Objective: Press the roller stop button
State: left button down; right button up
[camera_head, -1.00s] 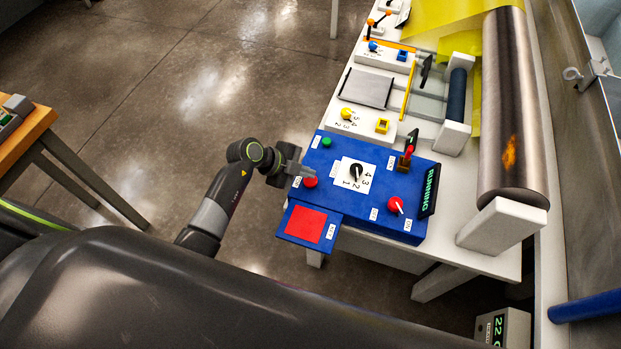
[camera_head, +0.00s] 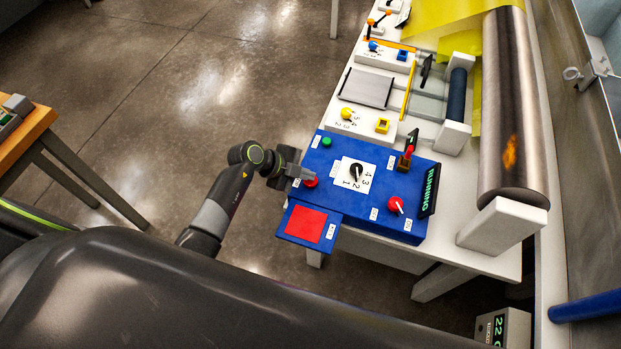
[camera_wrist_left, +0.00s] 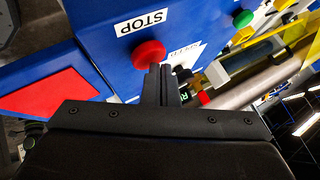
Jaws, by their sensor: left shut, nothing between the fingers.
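The red stop button (camera_head: 311,182) is on the near-left edge of the blue control box (camera_head: 340,207). In the left wrist view the round red button (camera_wrist_left: 149,53) sits beside a white label reading STOP (camera_wrist_left: 142,22). My left gripper (camera_head: 306,174) is shut and empty, its fingertips right at the button. In the left wrist view the shut fingers (camera_wrist_left: 160,72) overlap the button's lower right edge; I cannot tell whether they touch it. A display (camera_head: 431,190) on the box reads RUNNING. My right gripper is not in view.
The box also carries a green button (camera_head: 326,142), a black dial (camera_head: 356,172), a red knob (camera_head: 396,204) and a red square pad (camera_head: 306,224). A large metal roller (camera_head: 503,110) stands at the right.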

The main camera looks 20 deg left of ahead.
pick_arm(q)
jog(key=shift+f, duration=0.4)
dwell(0.4)
jog(key=shift+r+p, duration=0.95)
jog(key=shift+p, duration=0.15)
jog(key=shift+r, duration=0.1)
notch_tip(320, 180, up, 5)
jog(key=p, duration=0.6)
dwell(0.4)
